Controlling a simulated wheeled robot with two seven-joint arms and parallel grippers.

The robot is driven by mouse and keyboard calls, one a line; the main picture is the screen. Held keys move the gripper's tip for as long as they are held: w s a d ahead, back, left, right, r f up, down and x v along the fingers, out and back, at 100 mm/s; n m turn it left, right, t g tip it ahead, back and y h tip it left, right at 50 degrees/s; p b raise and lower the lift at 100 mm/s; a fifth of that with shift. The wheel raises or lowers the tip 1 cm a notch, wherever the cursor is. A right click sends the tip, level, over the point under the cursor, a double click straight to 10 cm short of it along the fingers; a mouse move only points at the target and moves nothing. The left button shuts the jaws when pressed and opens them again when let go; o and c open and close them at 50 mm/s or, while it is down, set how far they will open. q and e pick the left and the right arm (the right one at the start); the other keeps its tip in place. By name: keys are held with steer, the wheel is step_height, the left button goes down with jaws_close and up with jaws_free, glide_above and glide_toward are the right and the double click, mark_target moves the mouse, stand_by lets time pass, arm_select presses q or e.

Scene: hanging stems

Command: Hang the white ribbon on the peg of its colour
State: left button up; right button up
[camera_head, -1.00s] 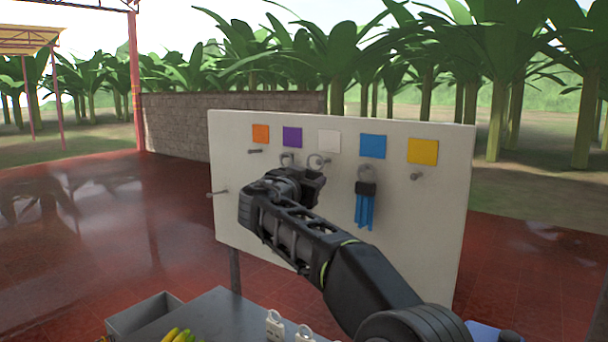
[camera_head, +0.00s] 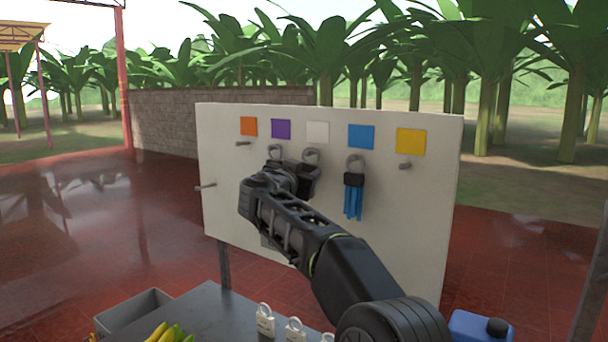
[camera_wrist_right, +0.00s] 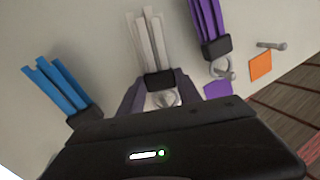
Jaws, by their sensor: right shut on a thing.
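The white ribbon (camera_wrist_right: 150,45) hangs from a black clip with a grey ring. In the right wrist view it lies between the fingers of my right gripper (camera_wrist_right: 160,95), which is shut on its black clip. In the head view my right gripper (camera_head: 305,182) is close in front of the board, and the ribbon's ring (camera_head: 311,155) shows just above it, below the white square (camera_head: 318,132). The ring overlaps the white peg's place; I cannot tell whether it is around the peg. The ribbon's strands are hidden there by the gripper. My left gripper is out of view.
The board (camera_head: 430,210) also carries a blue ribbon (camera_head: 353,200) and a purple ribbon (camera_wrist_right: 208,25) on pegs. The orange peg (camera_head: 243,144) and yellow peg (camera_head: 405,166) are bare. Another peg (camera_head: 206,187) sticks out at left. The table (camera_head: 215,312) holds white ringed tags (camera_head: 265,322) and bananas (camera_head: 165,333).

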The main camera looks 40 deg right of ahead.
stand_by(0.3)
steer(key=o, duration=1.4)
steer(key=b+v, duration=0.4)
steer(key=v, duration=0.4)
